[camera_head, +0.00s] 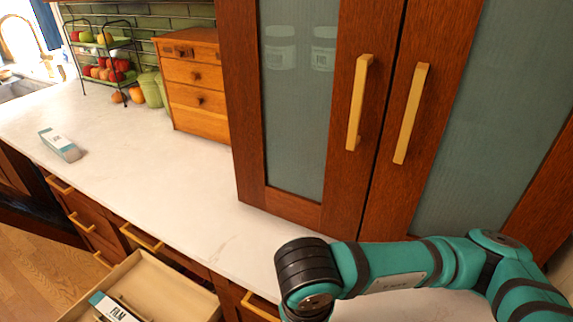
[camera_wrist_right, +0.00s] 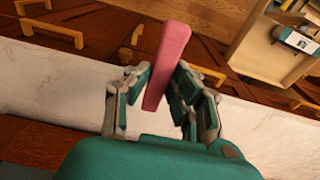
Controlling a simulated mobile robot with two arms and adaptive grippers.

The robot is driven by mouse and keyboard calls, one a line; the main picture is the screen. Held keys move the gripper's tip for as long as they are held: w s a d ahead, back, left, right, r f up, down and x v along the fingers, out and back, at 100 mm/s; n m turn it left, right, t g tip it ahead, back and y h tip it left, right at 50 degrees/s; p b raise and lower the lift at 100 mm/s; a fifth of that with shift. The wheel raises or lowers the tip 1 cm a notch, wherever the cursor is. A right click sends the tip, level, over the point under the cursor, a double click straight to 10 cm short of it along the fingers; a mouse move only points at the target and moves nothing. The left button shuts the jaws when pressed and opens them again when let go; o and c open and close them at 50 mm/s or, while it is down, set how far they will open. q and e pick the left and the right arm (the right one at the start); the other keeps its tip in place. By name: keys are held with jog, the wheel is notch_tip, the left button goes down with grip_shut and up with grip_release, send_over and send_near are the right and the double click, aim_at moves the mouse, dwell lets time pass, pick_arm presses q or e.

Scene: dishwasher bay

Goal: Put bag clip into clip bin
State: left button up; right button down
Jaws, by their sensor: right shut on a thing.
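A long pink bar, which I take to be the bag clip (camera_wrist_right: 168,62), is between the fingers of my right gripper (camera_wrist_right: 160,88) in the right wrist view. The gripper is shut on it, and the clip sticks out past the fingertips. The clip does not show in the head view, where my right arm comes in from the right and its gripper is out of frame. I cannot identify a clip bin in either view. An open wooden drawer (camera_head: 180,290) shows at the bottom of the head view. My left gripper is not in view.
A labelled box (camera_head: 113,308) lies in the open drawer, and another carton (camera_head: 60,146) lies on the pale counter (camera_head: 150,185). A small wooden chest of drawers (camera_head: 195,85) and a fruit rack (camera_head: 103,55) stand at the back. A tall cabinet (camera_head: 300,110) rises above the counter. The middle counter is clear.

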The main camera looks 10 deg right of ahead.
jog(key=w+d+n, duration=0.1)
jog(key=d+n, duration=0.1)
jog(key=d, duration=0.2)
jog(key=w+d+r+n, duration=0.1)
jog(key=d+n, duration=0.1)
jog(key=d, duration=0.2)
jog(key=w+d+n, duration=0.1)
jog(key=d+n, duration=0.1)
jog(key=d, duration=0.2)
jog(key=shift+w+r+y, duration=0.35)
jog(key=shift+y, duration=0.05)
jog(key=shift+w+d+r+n, duration=0.1)
jog(key=shift+d+r+n, duration=0.05)
jog(key=shift+d+n, duration=0.25)
jog(key=shift+a, duration=0.1)
